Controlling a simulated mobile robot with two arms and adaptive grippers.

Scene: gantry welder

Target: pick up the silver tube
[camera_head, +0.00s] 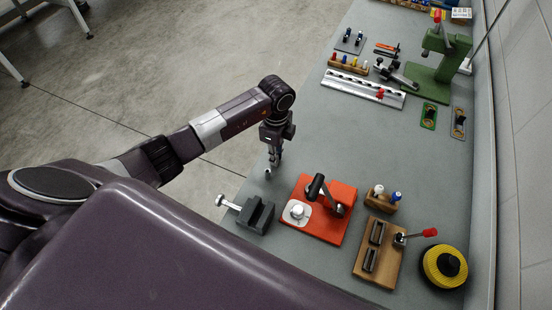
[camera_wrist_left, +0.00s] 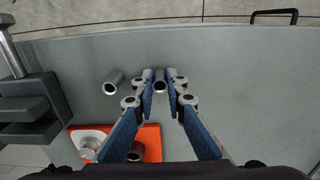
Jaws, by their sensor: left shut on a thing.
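A silver tube (camera_wrist_left: 160,86) stands between the fingertips of my left gripper (camera_wrist_left: 160,80) in the left wrist view, its open dark end facing the camera. The gripper is shut on it, with the blue-padded fingers on either side. A second silver tube (camera_wrist_left: 114,84) is just left of the fingers, apart from them. In the head view my left gripper (camera_head: 273,158) points down over the grey bench near its left edge, and the held tube is hard to make out there. My right gripper is in neither view.
On the bench (camera_head: 330,130), a dark vise (camera_head: 255,215) and an orange board with a clamp (camera_head: 338,228) stand near the gripper. A wooden block with a red-handled lever (camera_head: 377,250) and a yellow round object (camera_head: 443,266) are at lower right. The bench middle is clear.

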